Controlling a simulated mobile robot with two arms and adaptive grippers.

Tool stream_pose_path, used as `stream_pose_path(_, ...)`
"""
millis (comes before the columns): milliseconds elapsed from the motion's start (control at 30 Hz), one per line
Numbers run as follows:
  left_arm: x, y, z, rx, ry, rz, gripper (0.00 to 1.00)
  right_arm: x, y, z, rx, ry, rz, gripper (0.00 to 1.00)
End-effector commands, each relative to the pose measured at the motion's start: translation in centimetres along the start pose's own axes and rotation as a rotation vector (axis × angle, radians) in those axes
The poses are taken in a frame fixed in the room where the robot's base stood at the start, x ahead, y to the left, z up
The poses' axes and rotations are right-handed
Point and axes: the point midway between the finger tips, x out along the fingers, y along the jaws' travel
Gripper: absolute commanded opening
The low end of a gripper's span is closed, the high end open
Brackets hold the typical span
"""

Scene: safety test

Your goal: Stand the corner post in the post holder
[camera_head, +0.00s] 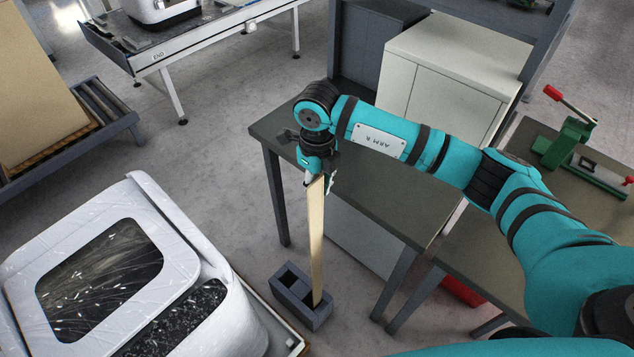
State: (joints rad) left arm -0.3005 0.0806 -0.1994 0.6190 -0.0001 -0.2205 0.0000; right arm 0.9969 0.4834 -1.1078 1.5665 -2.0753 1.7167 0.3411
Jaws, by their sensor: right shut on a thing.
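The corner post (315,240) is a long, pale tan bar and stands close to upright. My right gripper (318,182) is shut on its top end. The post holder (291,304) is a dark grey block on the floor with square openings. The post's lower end shows at the holder's right, nearer opening; I cannot tell how deep it sits, or whether it touches the bottom. The left, farther opening looks empty. My left gripper is not in view.
A dark table (395,205) stands right of the post, close to my right arm. A white-wrapped item (190,255) on a pallet lies left of the holder. A green vise-like tool (567,143) is on the right bench.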

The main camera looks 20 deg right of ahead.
Motion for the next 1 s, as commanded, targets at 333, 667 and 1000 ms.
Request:
stream_pose_path(333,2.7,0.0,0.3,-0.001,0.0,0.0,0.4,3.2,0.0,0.0,0.0,0.0,0.0,0.0)
stream_pose_path(667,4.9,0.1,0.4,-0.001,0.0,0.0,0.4,5.8,-0.1,0.0,0.001,0.0,0.0,0.0)
stream_pose_path(1000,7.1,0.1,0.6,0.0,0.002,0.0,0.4,8.5,-0.1,0.0,0.001,0.001,0.0,0.0)
